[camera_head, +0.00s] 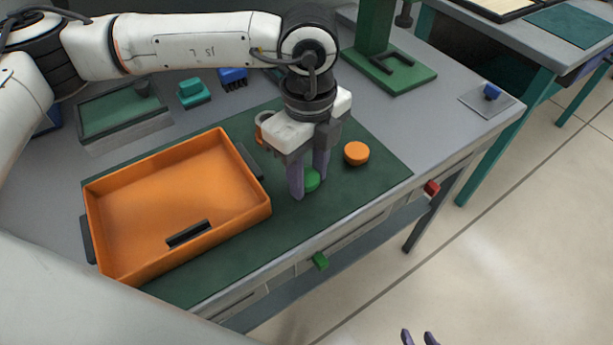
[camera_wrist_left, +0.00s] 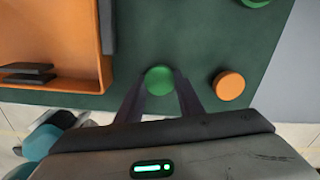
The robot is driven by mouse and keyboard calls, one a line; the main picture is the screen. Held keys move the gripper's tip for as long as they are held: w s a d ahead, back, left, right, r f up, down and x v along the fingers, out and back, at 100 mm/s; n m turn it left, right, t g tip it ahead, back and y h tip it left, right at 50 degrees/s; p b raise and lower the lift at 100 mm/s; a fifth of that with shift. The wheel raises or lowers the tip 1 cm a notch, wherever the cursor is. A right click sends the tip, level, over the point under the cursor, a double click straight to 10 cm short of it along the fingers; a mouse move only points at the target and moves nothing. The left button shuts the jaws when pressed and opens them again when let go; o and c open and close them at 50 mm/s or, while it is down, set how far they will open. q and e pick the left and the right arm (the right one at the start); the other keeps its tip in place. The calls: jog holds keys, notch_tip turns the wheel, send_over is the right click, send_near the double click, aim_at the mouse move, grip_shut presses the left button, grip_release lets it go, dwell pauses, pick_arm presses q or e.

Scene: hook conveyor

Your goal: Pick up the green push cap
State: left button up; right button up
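The green push cap (camera_head: 313,181) is a small round disc on the dark green mat, partly hidden by a finger in the head view. In the left wrist view the green push cap (camera_wrist_left: 159,79) shows between the two fingertips. My left gripper (camera_head: 309,180) points down over the mat with its fingers apart, one on each side of the cap. The fingers in the left wrist view (camera_wrist_left: 160,92) look very close to the cap; I cannot tell whether they touch it. My right gripper (camera_head: 420,337) shows only two separated fingertips at the bottom edge, empty.
An orange cap (camera_head: 356,153) lies just right of the left gripper. An orange tray (camera_head: 262,207) with dark handles stands to the left on the mat. A green stand (camera_head: 394,72) rises behind. The mat's front strip (camera_head: 225,262) is clear.

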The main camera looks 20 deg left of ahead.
pick_arm(q)
jog(key=c, duration=0.4)
jog(key=shift+o, duration=0.2)
